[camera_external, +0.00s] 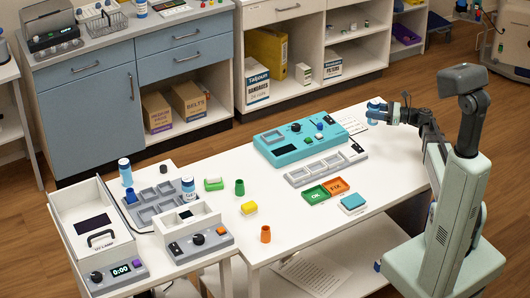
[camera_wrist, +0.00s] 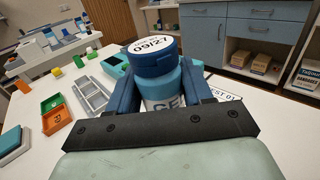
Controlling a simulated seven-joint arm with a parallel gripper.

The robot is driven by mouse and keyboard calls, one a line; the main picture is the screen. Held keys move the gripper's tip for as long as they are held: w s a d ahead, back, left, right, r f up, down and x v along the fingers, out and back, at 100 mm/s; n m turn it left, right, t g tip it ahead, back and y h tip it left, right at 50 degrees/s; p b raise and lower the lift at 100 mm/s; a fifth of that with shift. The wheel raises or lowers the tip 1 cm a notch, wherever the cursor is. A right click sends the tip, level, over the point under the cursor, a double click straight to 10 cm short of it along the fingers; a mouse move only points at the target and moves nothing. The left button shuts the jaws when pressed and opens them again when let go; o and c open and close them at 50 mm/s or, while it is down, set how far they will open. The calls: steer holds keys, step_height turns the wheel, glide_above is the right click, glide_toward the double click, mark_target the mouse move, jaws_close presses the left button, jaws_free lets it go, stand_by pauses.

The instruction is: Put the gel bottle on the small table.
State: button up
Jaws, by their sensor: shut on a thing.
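My gripper (camera_external: 378,113) is at the far right part of the large white table (camera_external: 385,165). It is shut on the gel bottle (camera_wrist: 163,85), which has a dark blue cap marked 09/27 and a white label partly reading "GE". In the wrist view the bottle stands upright between the two blue fingers of my gripper (camera_wrist: 165,92); its lower part is hidden. The small table (camera_external: 148,240) is at the left, far from my gripper, and carries several things.
On the small table are a UV lamp case (camera_external: 90,215), a grey compartment tray (camera_external: 155,203), and white-and-blue bottles (camera_external: 126,173). The large table holds a teal device (camera_external: 310,140), a grey tray (camera_external: 325,167), green and orange bins (camera_external: 326,190), and small coloured pieces.

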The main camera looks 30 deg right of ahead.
steer(key=w+d+r+m+t+h, duration=0.1)
steer(key=w+d+m+t+h, duration=0.2)
steer(key=d+m+h, duration=0.45)
steer(key=w+d+m+t+h, duration=0.25)
steer(key=d+m+h, duration=0.25)
steer(key=d+h, duration=0.4)
steer(key=w+a+r+n+y, duration=0.1)
steer(key=a+r, duration=0.3)
steer(key=a, duration=0.7)
steer(key=w+a+r+n+y, duration=0.1)
steer(key=w+a+r, duration=0.2)
steer(key=a, duration=0.8)
steer(key=w+a+r+n+y, duration=0.1)
steer(key=a+r, duration=0.4)
steer(key=a, duration=0.6)
steer(key=shift+w+y, duration=0.35)
steer(key=shift+w, duration=0.5)
